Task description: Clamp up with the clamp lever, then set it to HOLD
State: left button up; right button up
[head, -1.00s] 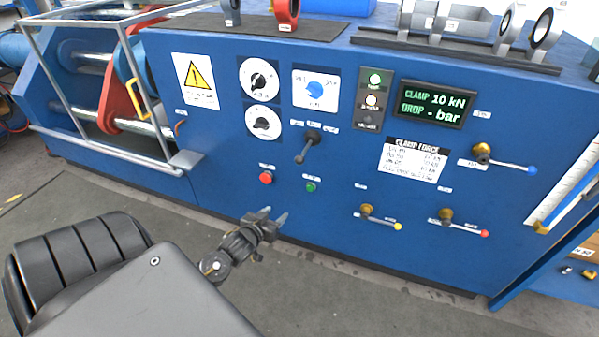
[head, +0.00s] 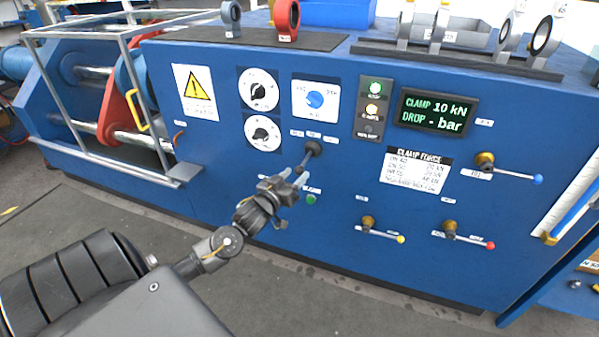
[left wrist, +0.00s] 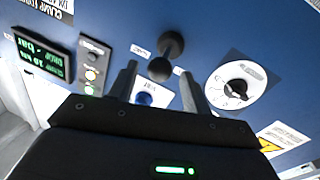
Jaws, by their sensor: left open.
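The black clamp lever (head: 311,150) sticks out of the blue panel below the blue-knobbed dial, its rod slanting down-left in the head view. My left gripper (head: 292,177) is open at the lever's knob end. In the left wrist view the lever's round knob (left wrist: 160,69) shows between and just beyond the two open fingertips (left wrist: 158,76); I cannot tell whether they touch it. The display (head: 436,110) reads CLAMP 10 kN and DROP - bar. The small labels around the lever are too blurred to read. My right gripper is not in view.
A green button (head: 311,199) sits just right of my gripper. Brass valves with a blue-tipped handle (head: 510,173), a yellow-tipped handle (head: 385,235) and a red-tipped handle (head: 470,240) are further right. Two dials (head: 260,88) are above left. A caged press (head: 120,110) stands at left.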

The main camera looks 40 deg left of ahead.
aim_at(297, 174)
pick_arm(q)
jog(key=shift+w+a, duration=0.2)
jog(key=shift+w, duration=1.4)
grip_shut()
